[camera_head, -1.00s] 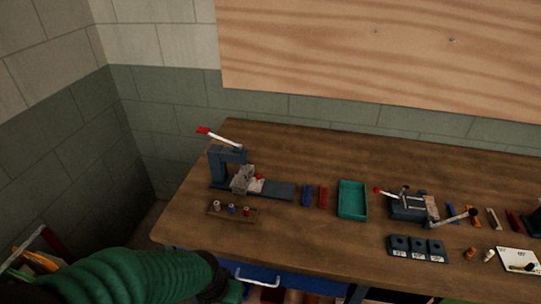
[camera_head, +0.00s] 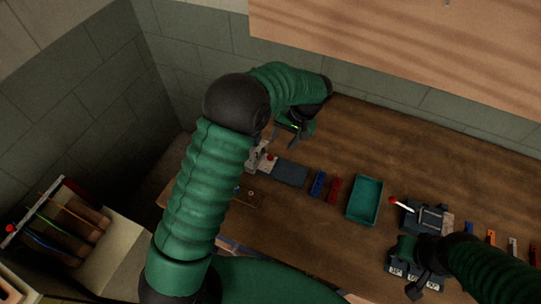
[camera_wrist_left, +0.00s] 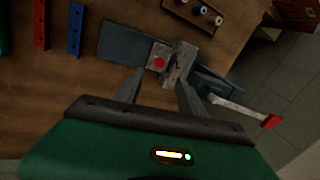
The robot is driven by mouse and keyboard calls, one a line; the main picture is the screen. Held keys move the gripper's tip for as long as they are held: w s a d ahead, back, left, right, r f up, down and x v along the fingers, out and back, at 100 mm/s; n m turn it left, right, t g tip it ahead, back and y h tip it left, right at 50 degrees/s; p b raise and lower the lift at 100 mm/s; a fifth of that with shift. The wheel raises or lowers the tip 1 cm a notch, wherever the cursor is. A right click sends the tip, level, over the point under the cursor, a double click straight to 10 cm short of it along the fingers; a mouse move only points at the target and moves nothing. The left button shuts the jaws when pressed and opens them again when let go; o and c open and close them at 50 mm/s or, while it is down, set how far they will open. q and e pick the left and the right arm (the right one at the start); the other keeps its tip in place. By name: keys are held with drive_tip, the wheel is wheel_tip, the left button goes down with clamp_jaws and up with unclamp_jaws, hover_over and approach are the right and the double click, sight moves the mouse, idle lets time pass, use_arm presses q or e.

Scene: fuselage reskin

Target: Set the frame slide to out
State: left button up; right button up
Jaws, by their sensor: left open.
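The press-like fixture has a blue-grey base (camera_head: 290,172) and a pale slide block with a red knob (camera_head: 269,157). In the left wrist view, the red knob (camera_wrist_left: 159,62) sits on the pale plate beside a mottled grey block (camera_wrist_left: 180,62). I take this to be the frame slide; no in or out mark is readable. My left gripper (camera_head: 287,131) is over the fixture; in the left wrist view, its open fingers (camera_wrist_left: 158,88) point toward the knob and block, with nothing between them. My arm hides much of the fixture in the head view. My right gripper (camera_head: 412,270) is at the lower right, its jaws unclear.
The fixture's white lever with a red end (camera_wrist_left: 271,121) sticks out beside my left fingers. Blue (camera_head: 317,183) and red (camera_head: 333,189) bars and a teal tray (camera_head: 365,200) lie right of the fixture. A second fixture (camera_head: 425,216) stands near my right gripper. A wooden peg rack (camera_wrist_left: 205,12) is close by.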

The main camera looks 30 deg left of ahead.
sight(272, 156)
use_arm(q)
drive_tip(key=x, duration=0.4)
drive_tip(key=p+x, duration=0.1)
drive_tip(key=x, duration=0.3)
drive_tip(key=p+x, duration=0.1)
drive_tip(key=x, duration=0.3)
drive_tip(key=shift+w+a+f, duration=0.1)
drive_tip(key=shift+w+f, duration=0.15)
drive_tip(key=shift+f, duration=0.15)
drive_tip(key=shift+s+a+f, duration=0.1)
drive_tip(key=shift+a+f, duration=0.05)
drive_tip(key=shift+f, duration=0.4)
drive_tip(key=shift+c, duration=0.5)
drive_tip(key=shift+c, duration=1.3)
clamp_jaws()
